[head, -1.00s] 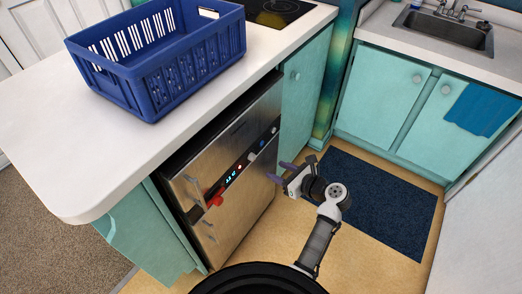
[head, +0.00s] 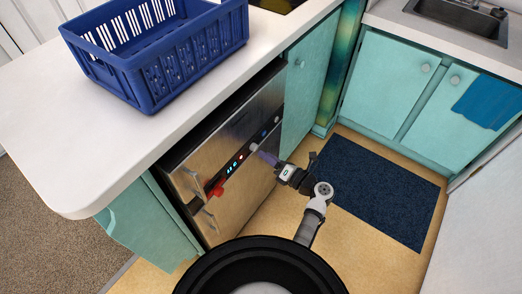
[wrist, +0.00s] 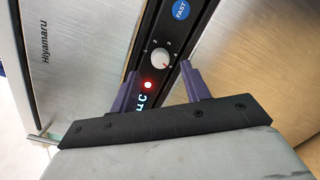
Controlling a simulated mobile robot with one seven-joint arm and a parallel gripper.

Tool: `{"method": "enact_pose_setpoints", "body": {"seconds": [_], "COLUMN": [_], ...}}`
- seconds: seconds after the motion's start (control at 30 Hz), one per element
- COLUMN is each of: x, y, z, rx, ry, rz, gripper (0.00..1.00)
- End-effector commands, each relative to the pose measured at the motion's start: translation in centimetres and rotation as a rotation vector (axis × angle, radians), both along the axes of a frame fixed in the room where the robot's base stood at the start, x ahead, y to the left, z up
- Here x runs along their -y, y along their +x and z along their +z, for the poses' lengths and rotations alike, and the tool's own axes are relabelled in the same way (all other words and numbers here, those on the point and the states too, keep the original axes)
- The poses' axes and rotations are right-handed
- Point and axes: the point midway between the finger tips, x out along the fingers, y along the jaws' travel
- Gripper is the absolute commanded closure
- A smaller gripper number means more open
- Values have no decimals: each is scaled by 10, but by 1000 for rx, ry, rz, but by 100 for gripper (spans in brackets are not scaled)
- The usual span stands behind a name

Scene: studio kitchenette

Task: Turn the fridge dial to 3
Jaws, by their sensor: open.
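The fridge (head: 236,198) is a brushed-metal unit under the counter, with a black control strip. The fridge dial (wrist: 160,58) is a small pale round knob on that strip, with numerals around its upper side. A small red mark shows at its lower right, near or below the 4; the exact setting is hard to read. The dial also shows in the head view (head: 254,147), small. My gripper (head: 266,156) is open and empty in front of the strip. In the wrist view its purple fingers (wrist: 158,76) point toward the dial, one on each side, apparently short of it.
A red light (wrist: 148,85) and lit display sit below the dial, and a blue FAST button (wrist: 181,10) above. Door handles (head: 190,182) project at the fridge's left. A blue crate (head: 165,65) stands on the counter (head: 85,155). A dark mat (head: 375,190) lies on the floor.

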Motion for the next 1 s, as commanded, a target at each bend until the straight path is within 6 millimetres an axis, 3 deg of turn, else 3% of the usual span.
{"method": "enact_pose_setpoints", "body": {"seconds": [0.27, 0.6, 0.93, 1.0], "x": [-25, -28, -28, -28], "y": [22, 24, 24, 24], "z": [0, 0, 0, 0], "rx": [0, -1, 0, 0], "ry": [0, -1, -1, -1], "rz": [1, -1, -1, -1], "gripper": [53, 53, 95, 98]}}
